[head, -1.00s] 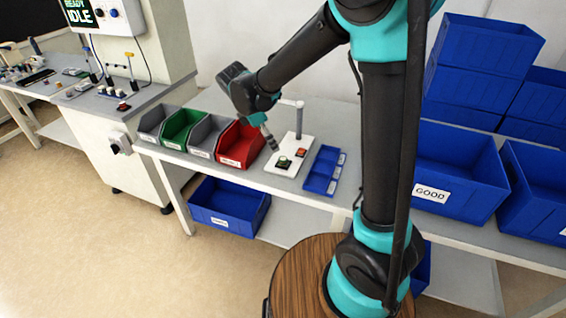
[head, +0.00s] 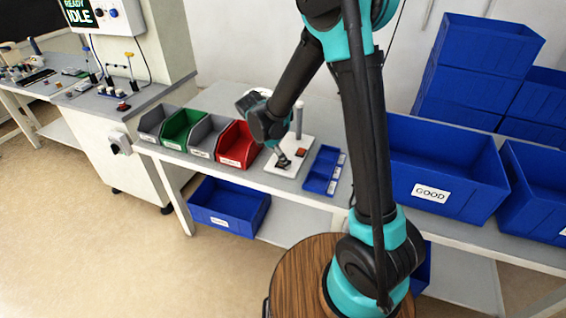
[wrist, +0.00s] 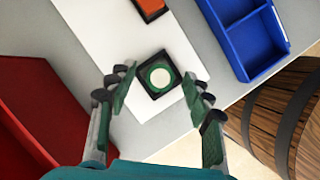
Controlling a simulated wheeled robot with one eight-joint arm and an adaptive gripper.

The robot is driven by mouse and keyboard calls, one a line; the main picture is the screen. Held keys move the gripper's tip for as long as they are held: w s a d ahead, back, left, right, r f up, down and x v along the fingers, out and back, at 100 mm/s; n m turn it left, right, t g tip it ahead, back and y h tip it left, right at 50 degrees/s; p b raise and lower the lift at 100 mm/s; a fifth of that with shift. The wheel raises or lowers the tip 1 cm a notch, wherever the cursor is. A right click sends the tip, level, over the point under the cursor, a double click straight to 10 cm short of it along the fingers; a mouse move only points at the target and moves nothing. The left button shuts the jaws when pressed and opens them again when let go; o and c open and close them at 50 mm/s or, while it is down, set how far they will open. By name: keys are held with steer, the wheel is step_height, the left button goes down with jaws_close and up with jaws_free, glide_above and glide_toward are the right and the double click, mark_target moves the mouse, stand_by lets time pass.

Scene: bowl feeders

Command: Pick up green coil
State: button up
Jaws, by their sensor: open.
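The green coil (wrist: 161,76) shows in the wrist view as a green ring with a pale centre in a dark square holder. It sits on the white plate (wrist: 103,41). My gripper (wrist: 162,92) is open, with one finger on each side of the coil and a gap on both sides. In the head view my gripper (head: 283,162) is over the near part of the white plate (head: 303,146), and it hides the coil there.
An orange-red block (head: 301,152) sits farther along the plate. A red bin (head: 239,146) stands to the left and a blue divided tray (head: 323,170) to the right. A grey post (head: 298,121) rises at the plate's back. Larger blue bins (head: 447,165) stand farther right.

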jaws_close()
steer(key=shift+r, duration=0.1)
stand_by(0.3)
step_height(320, 180, up, 20)
stand_by(0.5)
